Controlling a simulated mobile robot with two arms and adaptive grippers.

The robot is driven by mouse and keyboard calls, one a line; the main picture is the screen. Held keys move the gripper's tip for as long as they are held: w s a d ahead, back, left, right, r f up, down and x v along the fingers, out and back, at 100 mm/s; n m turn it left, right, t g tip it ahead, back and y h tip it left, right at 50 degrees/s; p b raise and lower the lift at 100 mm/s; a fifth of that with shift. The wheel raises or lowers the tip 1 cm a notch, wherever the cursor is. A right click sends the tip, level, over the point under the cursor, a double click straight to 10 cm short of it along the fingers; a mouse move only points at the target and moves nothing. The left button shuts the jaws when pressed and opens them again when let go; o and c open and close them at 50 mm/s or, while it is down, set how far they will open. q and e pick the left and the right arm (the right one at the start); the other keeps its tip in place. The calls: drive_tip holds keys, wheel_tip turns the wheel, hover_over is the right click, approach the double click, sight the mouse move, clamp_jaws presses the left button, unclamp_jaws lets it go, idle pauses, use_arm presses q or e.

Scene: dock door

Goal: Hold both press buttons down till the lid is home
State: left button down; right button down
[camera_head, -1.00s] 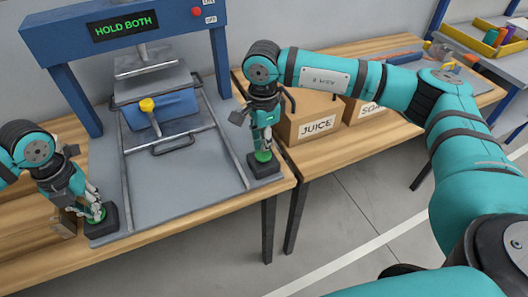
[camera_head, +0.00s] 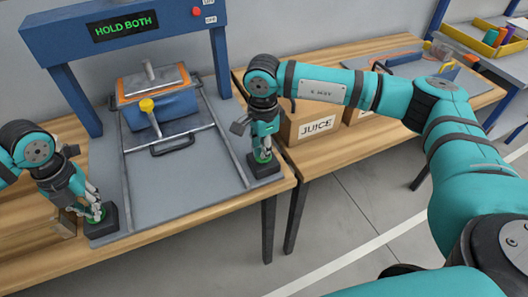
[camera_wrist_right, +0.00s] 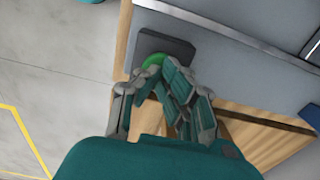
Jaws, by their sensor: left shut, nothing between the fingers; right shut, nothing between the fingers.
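The blue press (camera_head: 120,30) has a display (camera_head: 124,26) reading HOLD BOTH in green. Under it a grey plate (camera_head: 137,83) with a short upright rod lies level with an orange-edged lid (camera_head: 184,73) on a blue box (camera_head: 165,106). A yellow-knobbed lever (camera_head: 147,105) is at the box's front. My left gripper (camera_head: 96,210) is shut, its tips at the green button on the left black block (camera_head: 103,226). My right gripper (camera_head: 262,154) is shut, its tips at the right block's (camera_head: 265,168) green button, which shows in the right wrist view (camera_wrist_right: 152,63). How far the buttons are pressed is unclear.
A JUICE carton (camera_head: 315,122) stands on the wooden table just right of my right gripper. A yellow tray (camera_head: 494,40) with several items is at the far right. A red button (camera_head: 196,12) is on the press beam. The grey bed's front is clear.

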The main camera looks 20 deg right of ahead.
use_arm(q)
drive_tip(key=shift+s+f, duration=0.1)
idle(0.3)
use_arm(e)
drive_tip(key=shift+r, duration=3.45)
